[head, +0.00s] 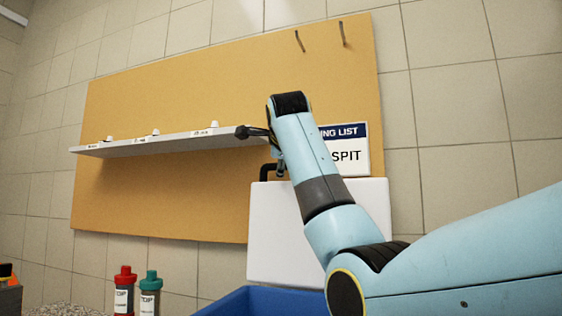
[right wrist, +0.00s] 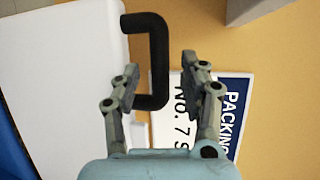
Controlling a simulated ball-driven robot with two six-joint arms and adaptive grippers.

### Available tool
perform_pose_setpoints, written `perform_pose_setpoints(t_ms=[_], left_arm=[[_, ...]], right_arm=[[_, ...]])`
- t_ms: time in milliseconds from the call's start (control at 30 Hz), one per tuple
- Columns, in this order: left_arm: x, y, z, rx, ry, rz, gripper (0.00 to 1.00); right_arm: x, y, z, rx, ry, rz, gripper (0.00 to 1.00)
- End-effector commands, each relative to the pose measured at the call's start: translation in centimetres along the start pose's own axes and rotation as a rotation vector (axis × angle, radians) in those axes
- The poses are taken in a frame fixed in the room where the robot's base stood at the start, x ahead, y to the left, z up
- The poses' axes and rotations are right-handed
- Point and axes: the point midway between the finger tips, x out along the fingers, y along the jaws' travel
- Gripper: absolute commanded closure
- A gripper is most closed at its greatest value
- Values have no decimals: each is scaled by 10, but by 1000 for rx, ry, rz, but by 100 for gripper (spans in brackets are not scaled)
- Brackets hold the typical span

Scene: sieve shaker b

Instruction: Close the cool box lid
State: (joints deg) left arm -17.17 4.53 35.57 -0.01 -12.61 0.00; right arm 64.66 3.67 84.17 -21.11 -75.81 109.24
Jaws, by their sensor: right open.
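The cool box is blue (head: 262,302), and only its upper edge shows at the bottom of the head view. Its white lid (head: 265,230) stands raised, nearly upright, in front of the board; it also fills the left of the right wrist view (right wrist: 55,80). A black U-shaped handle (head: 265,172) sticks up from the lid's top edge. In the right wrist view the handle's long bar (right wrist: 158,35) lies between the spread fingers of my right gripper (right wrist: 160,72). The gripper is open; I cannot see a finger touching the bar. My left gripper is out of view.
A tan board (head: 160,210) on the tiled wall carries a grey shelf (head: 170,142), hooks and a packing list sign (head: 350,158), partly behind my right arm. A red-capped bottle (head: 124,290) and a green-capped bottle (head: 149,292) stand left of the box.

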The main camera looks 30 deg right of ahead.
Motion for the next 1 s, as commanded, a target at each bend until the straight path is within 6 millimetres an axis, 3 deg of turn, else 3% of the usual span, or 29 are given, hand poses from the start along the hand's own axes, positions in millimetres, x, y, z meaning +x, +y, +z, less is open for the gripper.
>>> perform_pose_setpoints(t_ms=[167, 433, 767, 1000], left_arm=[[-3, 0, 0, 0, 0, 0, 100], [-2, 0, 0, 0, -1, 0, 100], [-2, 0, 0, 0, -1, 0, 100], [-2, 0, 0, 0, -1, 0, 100]], right_arm=[[12, 0, 0, 1, -1, 0, 56], [13, 0, 0, 1, -1, 0, 58], [13, 1, 0, 1, -1, 0, 100], [13, 1, 0, 1, 0, 1, 100]])
